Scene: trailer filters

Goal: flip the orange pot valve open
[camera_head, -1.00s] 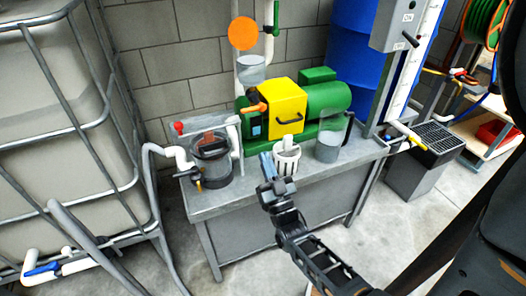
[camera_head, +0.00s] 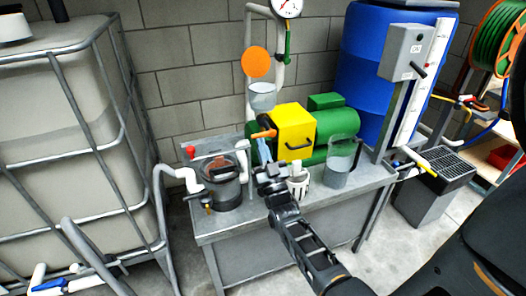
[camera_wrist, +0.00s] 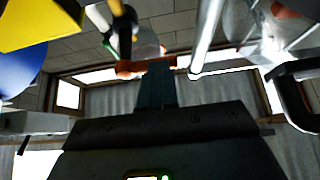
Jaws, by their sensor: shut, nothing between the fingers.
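An orange valve handle (camera_head: 264,134) sticks out at the left end of the yellow and green pump (camera_head: 297,130), below a clear cup (camera_head: 262,97). In the wrist view the orange handle (camera_wrist: 148,67) lies across the picture just beyond the fingertips. My gripper (camera_head: 264,150) is shut and empty, its tips just below the handle in the head view. It shows from behind in the wrist view (camera_wrist: 157,66). I cannot tell whether the tips touch the handle.
A caged tank (camera_head: 80,140) stands left, a blue drum (camera_head: 385,60) behind.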

